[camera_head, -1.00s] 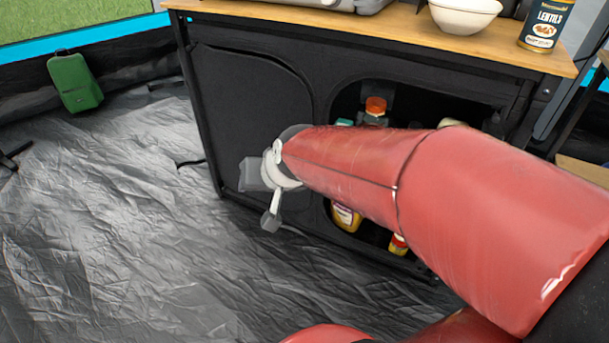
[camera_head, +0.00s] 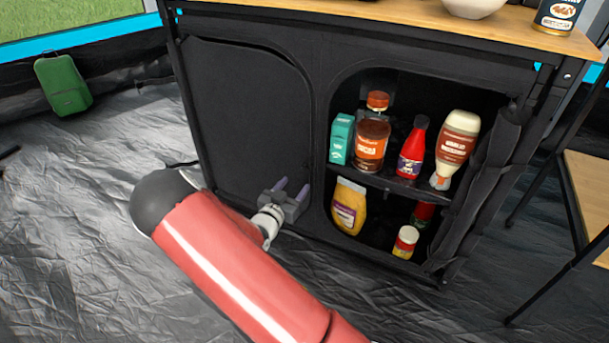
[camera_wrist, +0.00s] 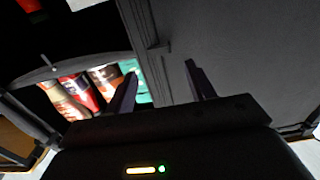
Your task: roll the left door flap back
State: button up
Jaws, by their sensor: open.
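The left door flap (camera_head: 245,110) is a dark fabric panel that hangs flat and closed over the left opening of the black camping cupboard (camera_head: 400,42). In the wrist view the flap (camera_wrist: 245,60) fills the upper right as a grey surface, with its edge strip near the middle. My gripper (camera_head: 292,190) is in front of the flap's lower right part, near the divider between the two openings. Its two fingers are apart with nothing between them, and in the wrist view the fingertips (camera_wrist: 160,72) point toward the flap's edge. I cannot tell whether they touch it.
The right opening is uncovered and holds a ketchup bottle (camera_head: 412,148), a brown-lidded jar (camera_head: 371,145), a teal box (camera_head: 341,139) and a mustard bottle (camera_head: 348,205). Its flap (camera_head: 487,170) is gathered at the right.

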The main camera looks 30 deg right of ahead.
aim_at(306, 170)
jog(key=x, duration=0.7)
jog(key=shift+w+d, duration=0.25)
jog(key=shift+d, duration=0.05)
jog(key=shift+c, duration=0.2)
grip_shut()
